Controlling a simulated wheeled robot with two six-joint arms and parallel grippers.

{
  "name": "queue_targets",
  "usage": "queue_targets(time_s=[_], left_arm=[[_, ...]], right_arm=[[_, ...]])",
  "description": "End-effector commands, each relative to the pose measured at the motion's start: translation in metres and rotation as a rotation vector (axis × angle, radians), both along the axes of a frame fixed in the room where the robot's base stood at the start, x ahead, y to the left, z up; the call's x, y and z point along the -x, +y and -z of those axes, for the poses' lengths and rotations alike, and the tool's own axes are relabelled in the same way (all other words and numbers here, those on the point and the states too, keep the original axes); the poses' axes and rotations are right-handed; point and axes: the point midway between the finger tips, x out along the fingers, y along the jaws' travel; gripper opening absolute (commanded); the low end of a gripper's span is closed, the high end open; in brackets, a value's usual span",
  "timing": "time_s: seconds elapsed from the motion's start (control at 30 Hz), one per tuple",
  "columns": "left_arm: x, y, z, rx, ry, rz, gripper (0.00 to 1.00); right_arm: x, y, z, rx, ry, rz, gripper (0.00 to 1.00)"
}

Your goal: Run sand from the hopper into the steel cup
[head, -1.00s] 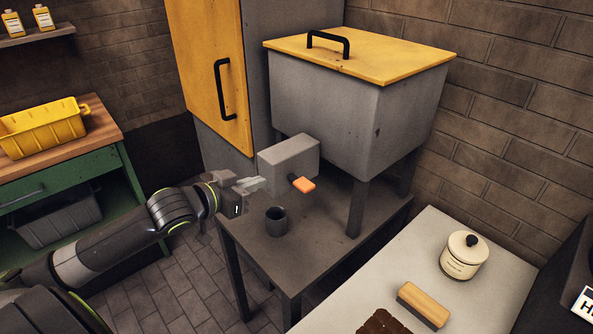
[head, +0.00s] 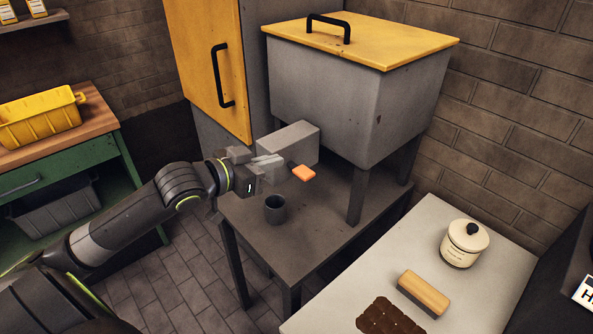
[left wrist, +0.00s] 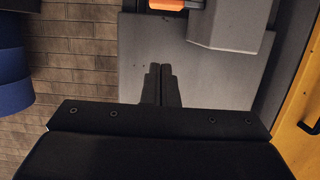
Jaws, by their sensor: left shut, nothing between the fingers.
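The sand hopper (head: 320,100) is a grey bin on legs with a yellow lid. A grey box-shaped outlet (head: 292,143) sits low on its front, with an orange-tipped lever (head: 303,173) beside it. The dark steel cup (head: 275,212) stands upright on the dark table, below and slightly left of the lever. Its inside looks dark; I cannot tell its contents. My left gripper (head: 276,162) is shut and empty, above the cup and left of the lever, apparently apart from it. In the left wrist view its fingers (left wrist: 160,85) are together, with the orange lever (left wrist: 180,4) at the top edge.
The dark table (head: 315,235) has free room right of the cup. A pale counter (head: 400,255) at right holds a lidded jar (head: 464,244), a brush (head: 423,293) and a brown slab (head: 388,317). A yellow cabinet door (head: 203,70) stands behind; a yellow crate (head: 40,122) is at left.

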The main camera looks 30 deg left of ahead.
Motion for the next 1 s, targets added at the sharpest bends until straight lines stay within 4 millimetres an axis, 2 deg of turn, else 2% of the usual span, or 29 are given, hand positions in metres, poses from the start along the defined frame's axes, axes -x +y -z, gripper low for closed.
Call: queue_targets(time_s=[0.57,0.7,0.8,1.0], left_arm=[[-0.069,-0.024,0.017,0.005,-0.001,0.0,0.0],[-0.069,-0.024,0.04,0.002,0.005,-0.001,0.0],[-0.069,-0.024,0.051,0.001,0.003,0.0,0.0],[-0.069,-0.024,0.058,-0.001,0.0,0.0,0.0]], right_arm=[[0.001,0.0,0.0,0.001,0.001,0.0,0.36],[0.001,0.0,-0.002,0.001,0.001,0.0,0.36],[0.001,0.0,-0.002,0.001,0.001,0.0,0.36],[0.001,0.0,-0.002,0.001,0.001,0.0,0.36]])
